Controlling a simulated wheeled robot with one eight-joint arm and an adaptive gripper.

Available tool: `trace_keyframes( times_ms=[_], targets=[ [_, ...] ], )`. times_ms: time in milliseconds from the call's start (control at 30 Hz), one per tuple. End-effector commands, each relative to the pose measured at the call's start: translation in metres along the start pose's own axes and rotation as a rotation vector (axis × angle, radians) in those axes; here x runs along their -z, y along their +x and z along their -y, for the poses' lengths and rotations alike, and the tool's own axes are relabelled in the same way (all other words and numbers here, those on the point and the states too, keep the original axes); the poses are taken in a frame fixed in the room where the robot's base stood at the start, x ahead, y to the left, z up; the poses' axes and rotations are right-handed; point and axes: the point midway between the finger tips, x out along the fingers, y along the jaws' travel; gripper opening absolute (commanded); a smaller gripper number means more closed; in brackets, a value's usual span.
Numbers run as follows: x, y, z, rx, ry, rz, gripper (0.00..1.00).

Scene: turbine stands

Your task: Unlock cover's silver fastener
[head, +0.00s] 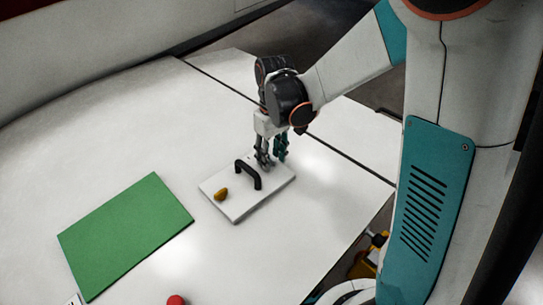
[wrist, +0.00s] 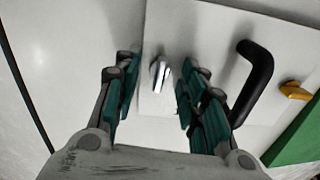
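The cover is a white square plate (head: 237,208) on the white table, with a black arched handle (head: 248,174) and a yellow fastener (head: 221,194) at its left corner. In the wrist view the silver fastener (wrist: 159,75) stands on the cover (wrist: 205,22), with the handle (wrist: 252,80) and yellow fastener (wrist: 294,91) to its right. My gripper (head: 270,160) points down over the cover's far side and hides the silver fastener in the head view. In the wrist view my gripper (wrist: 157,92) is open, its teal fingers on either side of the silver fastener, with gaps to both.
A green mat (head: 125,235) lies left of the cover, and its edge shows in the wrist view (wrist: 297,137). A red knob (head: 176,300) is at the bottom edge. A yellow object (head: 364,266) is below the table's right edge.

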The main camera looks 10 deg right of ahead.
Motion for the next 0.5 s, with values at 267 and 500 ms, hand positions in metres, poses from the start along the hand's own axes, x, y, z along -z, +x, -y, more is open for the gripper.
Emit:
trace_keyframes(
  times_ms=[267,500],
  targets=[
    [0.0,-0.004,0.0,0.0,0.0,0.0,0.38],
    [0.0,-0.022,0.0,0.0,0.0,0.0,0.38]
  ],
)
